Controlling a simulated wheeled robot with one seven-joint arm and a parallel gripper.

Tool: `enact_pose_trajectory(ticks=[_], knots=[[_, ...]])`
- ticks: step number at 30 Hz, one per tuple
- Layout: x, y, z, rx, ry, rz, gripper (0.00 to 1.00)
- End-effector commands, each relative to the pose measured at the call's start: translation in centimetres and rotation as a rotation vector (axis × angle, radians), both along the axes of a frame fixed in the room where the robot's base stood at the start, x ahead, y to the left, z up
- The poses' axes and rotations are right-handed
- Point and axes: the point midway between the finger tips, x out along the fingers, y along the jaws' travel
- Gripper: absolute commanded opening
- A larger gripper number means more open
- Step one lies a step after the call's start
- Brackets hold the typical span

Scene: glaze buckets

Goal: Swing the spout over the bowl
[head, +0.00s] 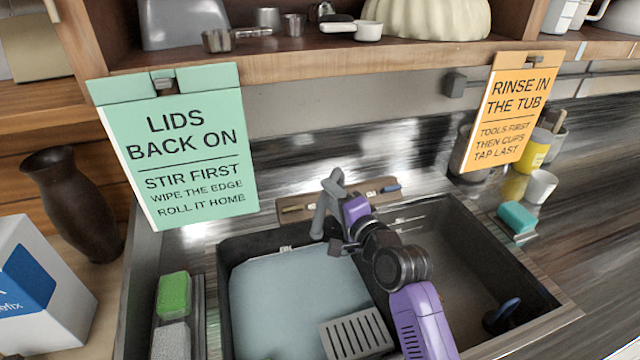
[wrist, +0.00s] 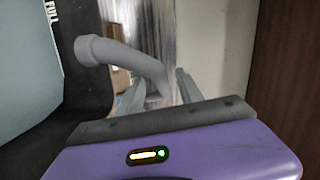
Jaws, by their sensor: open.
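The grey curved spout (head: 323,208) rises at the back of the sink, and its outlet end hangs near the rear right of the left bowl (head: 290,290), which holds pale water. The right bowl (head: 465,250) is dark inside. My gripper (head: 345,207) is beside the spout at the back. In the wrist view the spout (wrist: 130,57) curves left from its lower pipe, and the open fingers of my gripper (wrist: 158,90) stand on either side of that pipe. I cannot tell whether they touch it. My arm hides part of the divider between the bowls.
A grey slotted rack (head: 356,335) lies at the left bowl's front right. A green sponge (head: 174,295) is on the left rim. A green sign (head: 180,145) and an orange sign (head: 512,110) hang from the shelf above. A teal sponge (head: 517,218) and white cup (head: 541,187) are at right.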

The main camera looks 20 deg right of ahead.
Motion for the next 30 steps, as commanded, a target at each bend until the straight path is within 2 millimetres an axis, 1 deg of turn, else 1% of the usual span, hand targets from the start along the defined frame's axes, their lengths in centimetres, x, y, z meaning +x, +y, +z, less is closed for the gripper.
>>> enact_pose_trajectory(ticks=[1, 3, 6, 10, 15, 23, 27, 29, 30], knots=[[0.9, 0.2, 0.1, -0.001, 0.001, 0.001, 0.43], [1.9, 0.4, -0.1, -0.001, 0.000, 0.001, 0.43], [3.3, 0.6, -0.3, -0.001, 0.000, 0.001, 0.43], [4.5, 0.8, -0.5, 0.000, 0.000, 0.000, 0.43], [5.2, 0.9, -0.7, 0.000, 0.001, 0.000, 0.43], [5.2, 0.9, -0.7, -0.001, 0.000, 0.000, 0.43], [5.2, 0.9, -0.7, -0.001, 0.000, 0.000, 0.16], [5.2, 0.9, -0.7, -0.001, 0.000, 0.000, 0.04], [5.2, 0.9, -0.7, -0.001, 0.000, 0.000, 0.00]])
